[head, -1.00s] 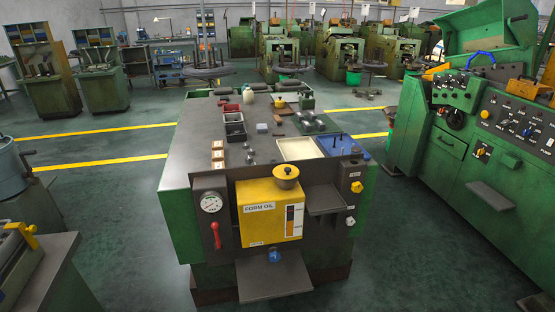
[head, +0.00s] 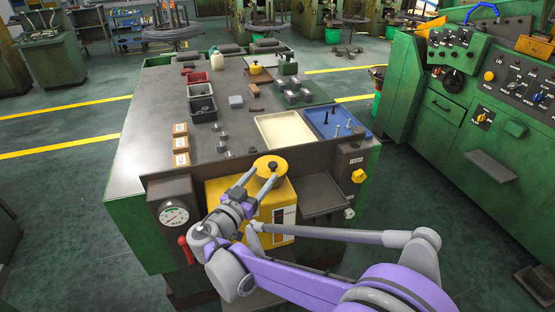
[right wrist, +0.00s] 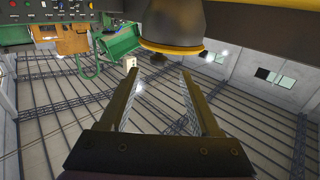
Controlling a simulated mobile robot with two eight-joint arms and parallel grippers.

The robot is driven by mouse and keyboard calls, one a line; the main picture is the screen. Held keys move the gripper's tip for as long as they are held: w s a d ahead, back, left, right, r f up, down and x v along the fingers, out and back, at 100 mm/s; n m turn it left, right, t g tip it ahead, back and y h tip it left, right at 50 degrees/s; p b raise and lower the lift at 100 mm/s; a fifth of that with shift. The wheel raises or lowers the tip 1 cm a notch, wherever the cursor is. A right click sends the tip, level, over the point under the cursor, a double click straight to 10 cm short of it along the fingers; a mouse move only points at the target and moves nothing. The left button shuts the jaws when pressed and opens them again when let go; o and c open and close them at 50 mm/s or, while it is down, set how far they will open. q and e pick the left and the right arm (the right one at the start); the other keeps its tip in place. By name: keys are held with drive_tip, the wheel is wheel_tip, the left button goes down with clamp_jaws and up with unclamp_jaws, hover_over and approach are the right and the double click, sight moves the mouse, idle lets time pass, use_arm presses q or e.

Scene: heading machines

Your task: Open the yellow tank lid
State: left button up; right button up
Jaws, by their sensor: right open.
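The yellow tank (head: 222,193) is set in the front of the grey-topped machine. In the right wrist view, which looks upside down, the lid (right wrist: 172,46) is at the top, in shadow. My left gripper is not in view.
A pressure gauge (head: 174,216) and red lever (head: 187,250) are left of the tank. A dark shelf (head: 308,202) and yellow knob (head: 358,176) are to its right. A cream tray (head: 290,137) and blue tray (head: 338,118) lie behind. A green control machine (head: 450,140) stands at right.

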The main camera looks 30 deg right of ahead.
sight(278, 158)
drive_tip(key=x, duration=0.9)
drive_tip(key=shift+d, duration=0.45)
clamp_jaws()
idle(0.8)
